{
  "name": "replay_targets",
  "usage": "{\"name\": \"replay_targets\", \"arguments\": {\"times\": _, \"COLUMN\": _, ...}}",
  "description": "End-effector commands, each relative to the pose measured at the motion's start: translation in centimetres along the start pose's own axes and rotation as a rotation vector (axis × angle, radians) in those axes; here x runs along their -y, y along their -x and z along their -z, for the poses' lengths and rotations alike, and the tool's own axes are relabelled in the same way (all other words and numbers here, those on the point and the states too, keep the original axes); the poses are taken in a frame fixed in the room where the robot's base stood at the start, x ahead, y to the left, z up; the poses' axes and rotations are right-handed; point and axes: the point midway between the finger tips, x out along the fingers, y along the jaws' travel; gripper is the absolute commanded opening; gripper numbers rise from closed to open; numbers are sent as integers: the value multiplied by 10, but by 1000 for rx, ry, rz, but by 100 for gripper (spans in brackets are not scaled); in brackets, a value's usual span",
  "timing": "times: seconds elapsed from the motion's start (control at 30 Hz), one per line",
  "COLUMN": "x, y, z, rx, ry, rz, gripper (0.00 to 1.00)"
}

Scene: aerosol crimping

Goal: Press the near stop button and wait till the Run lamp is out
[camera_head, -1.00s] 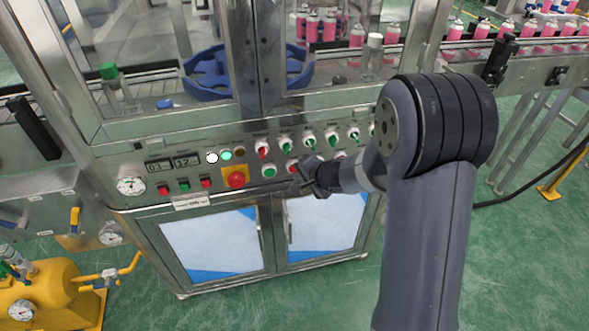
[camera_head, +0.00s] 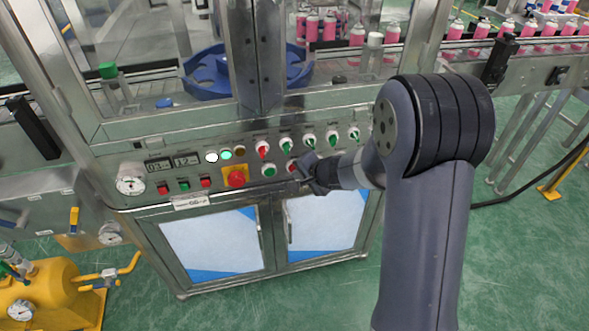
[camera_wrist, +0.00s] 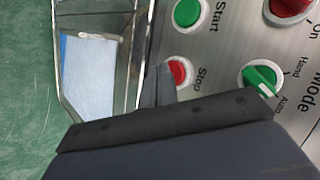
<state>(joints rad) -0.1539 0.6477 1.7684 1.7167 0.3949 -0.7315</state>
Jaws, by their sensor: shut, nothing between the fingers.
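The red stop button (camera_wrist: 178,72), labelled "Stop", sits beside the green start button (camera_wrist: 187,12) on the panel in the wrist view. In the head view the red stop button (camera_head: 292,167) shows just left of my gripper (camera_head: 304,170). My gripper is shut and empty, with its tip close to the button. In the wrist view its tip (camera_wrist: 158,88) covers part of the button's left edge; I cannot tell whether they touch. A green lamp (camera_head: 226,155) and a white lamp (camera_head: 212,157) are lit; the amber lamp (camera_head: 239,152) looks dark. Lamp labels are unreadable.
A red emergency button (camera_head: 236,177) on a yellow plate is left of the green button (camera_head: 269,170). Selector knobs (camera_head: 285,144) line the row above. Cabinet doors (camera_head: 212,243) are below. A conveyor (camera_head: 468,48) with pink cans runs at the upper right.

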Motion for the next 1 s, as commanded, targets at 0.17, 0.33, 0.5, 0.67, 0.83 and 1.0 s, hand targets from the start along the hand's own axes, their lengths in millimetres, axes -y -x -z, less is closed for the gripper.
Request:
{"name": "replay_targets", "arguments": {"times": 0.17, "x": 0, "y": 0, "z": 0, "rx": 0, "ry": 0, "rz": 0, "gripper": 0}}
{"name": "replay_targets", "arguments": {"times": 0.33, "x": 0, "y": 0, "z": 0, "rx": 0, "ry": 0, "rz": 0, "gripper": 0}}
{"name": "replay_targets", "arguments": {"times": 0.5, "x": 1, "y": -2, "z": 1, "rx": 0, "ry": -1, "rz": 0, "gripper": 0}}
{"name": "replay_targets", "arguments": {"times": 0.67, "x": 2, "y": -3, "z": 2, "rx": 1, "ry": 0, "rz": -1, "gripper": 0}}
{"name": "replay_targets", "arguments": {"times": 0.83, "x": 3, "y": -4, "z": 3, "rx": 1, "ry": 0, "rz": -1, "gripper": 0}}
{"name": "replay_targets", "arguments": {"times": 1.0, "x": 4, "y": -6, "z": 4, "rx": 0, "ry": 0, "rz": 0, "gripper": 0}}
